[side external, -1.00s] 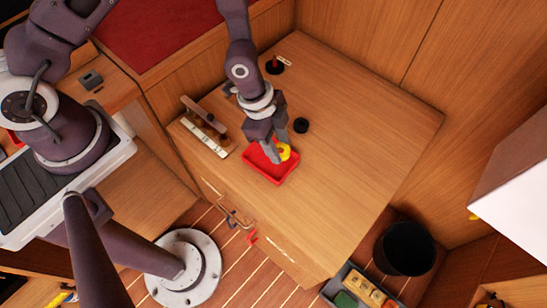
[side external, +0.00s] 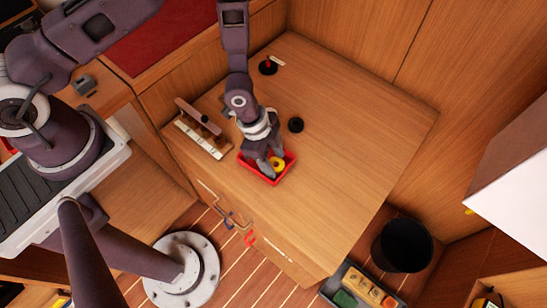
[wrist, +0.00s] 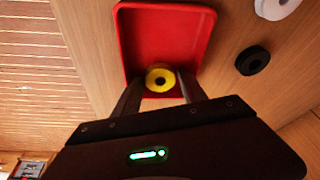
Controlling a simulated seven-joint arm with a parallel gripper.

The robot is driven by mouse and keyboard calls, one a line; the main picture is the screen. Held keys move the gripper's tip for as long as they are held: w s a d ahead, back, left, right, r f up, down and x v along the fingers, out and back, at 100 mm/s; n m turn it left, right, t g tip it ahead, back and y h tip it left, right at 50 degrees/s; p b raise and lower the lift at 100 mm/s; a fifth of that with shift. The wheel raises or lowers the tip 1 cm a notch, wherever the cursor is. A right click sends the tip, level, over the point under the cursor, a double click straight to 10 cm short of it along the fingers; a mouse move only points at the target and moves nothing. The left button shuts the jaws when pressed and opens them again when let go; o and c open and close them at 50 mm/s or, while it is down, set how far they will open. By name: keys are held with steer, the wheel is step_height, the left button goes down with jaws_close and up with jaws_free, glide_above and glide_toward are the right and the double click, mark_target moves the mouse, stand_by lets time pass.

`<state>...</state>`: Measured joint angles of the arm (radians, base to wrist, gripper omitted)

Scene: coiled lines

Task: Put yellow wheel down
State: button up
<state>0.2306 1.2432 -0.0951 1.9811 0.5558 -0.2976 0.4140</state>
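The yellow wheel (side external: 278,163) is a small ring with a dark centre. It lies in the red tray (side external: 246,168), and the wrist view shows the wheel (wrist: 160,77) near the tray's (wrist: 165,30) near edge. My gripper (side external: 271,167) is low over the tray, pointing down. In the wrist view my gripper (wrist: 159,80) has one finger on each side of the wheel, with small gaps between fingers and wheel. It looks open. The fingertips are partly hidden, so I cannot tell whether they touch the tray floor.
A black wheel (side external: 296,125) lies on the wooden table (side external: 350,130), and a white wheel (wrist: 276,6) shows in the wrist view. A wooden rack (side external: 203,133) stands left of the tray. A dark base with a red post (side external: 268,67) is at the back. The table's right side is clear.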

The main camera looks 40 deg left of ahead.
steer(key=a+r+n+t+y, duration=0.15)
steer(key=a+r, duration=0.35)
steer(key=r, duration=0.6)
steer(key=s+a+r+n+t+y, duration=0.1)
steer(key=a+r+n, duration=0.25)
steer(key=r, duration=0.65)
steer(key=a+r+n+t+y, duration=0.1)
steer(key=a+r+n, duration=0.1)
steer(key=a+r, duration=0.65)
steer(key=s+d+r+n, duration=0.2)
steer(key=s+r+n, duration=0.5)
steer(key=s+r, duration=0.5)
steer(key=s+t, duration=0.1)
steer(key=s, duration=0.2)
steer(key=shift+s+r, duration=0.2)
steer(key=shift+r, duration=0.05)
